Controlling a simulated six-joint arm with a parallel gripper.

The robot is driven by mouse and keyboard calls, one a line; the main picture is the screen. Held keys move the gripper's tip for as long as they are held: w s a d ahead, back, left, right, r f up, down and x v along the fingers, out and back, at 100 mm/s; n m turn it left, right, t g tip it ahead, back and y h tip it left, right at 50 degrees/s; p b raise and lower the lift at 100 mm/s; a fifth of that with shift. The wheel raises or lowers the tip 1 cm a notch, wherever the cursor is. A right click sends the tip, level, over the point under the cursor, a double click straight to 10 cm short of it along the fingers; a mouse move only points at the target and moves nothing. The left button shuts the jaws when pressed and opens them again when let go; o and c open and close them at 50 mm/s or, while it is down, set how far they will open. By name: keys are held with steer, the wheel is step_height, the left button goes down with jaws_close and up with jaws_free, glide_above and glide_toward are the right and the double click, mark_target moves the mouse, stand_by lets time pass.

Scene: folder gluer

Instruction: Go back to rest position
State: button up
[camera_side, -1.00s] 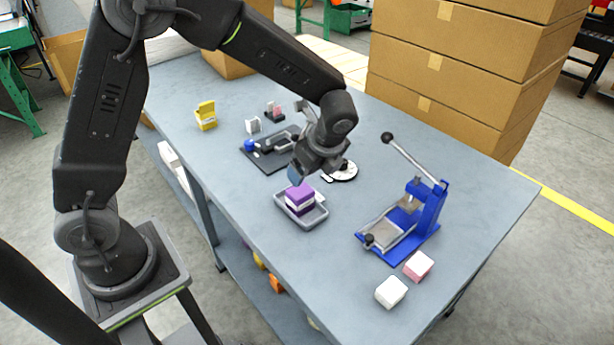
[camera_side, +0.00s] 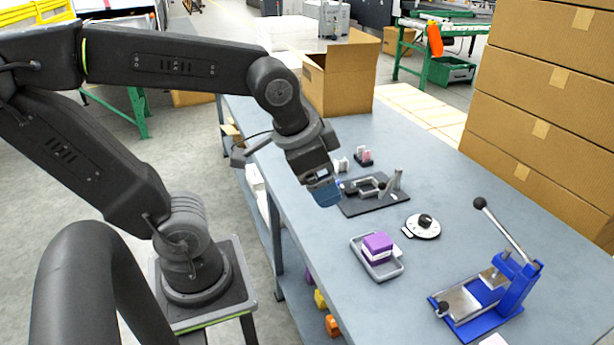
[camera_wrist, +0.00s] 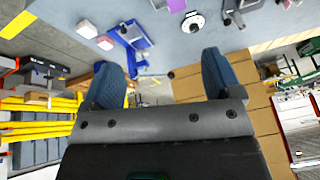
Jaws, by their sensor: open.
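My gripper (camera_side: 326,192) is in the air above the table's left edge in the side view, well clear of the table top. In the wrist view its two blue fingers (camera_wrist: 165,85) stand wide apart with nothing between them. A purple box with a white band (camera_side: 377,245) sits in a grey tray (camera_side: 395,271) on the table, to the right of and below my gripper. The purple box also shows at the top of the wrist view (camera_wrist: 175,5).
A blue lever press (camera_side: 511,286) stands at the table's right. A black fixture (camera_side: 362,206) and a round white disc tool (camera_side: 423,227) lie behind the tray. An open carton (camera_side: 338,80) is at the far end. Stacked cartons (camera_side: 540,120) stand behind the table. Bare table top lies between these.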

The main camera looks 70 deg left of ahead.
steer(key=shift+s+d+r+n+t, duration=0.15)
steer(key=shift+s+n+t, duration=0.25)
steer(key=shift+s+n, duration=0.75)
stand_by(1.2)
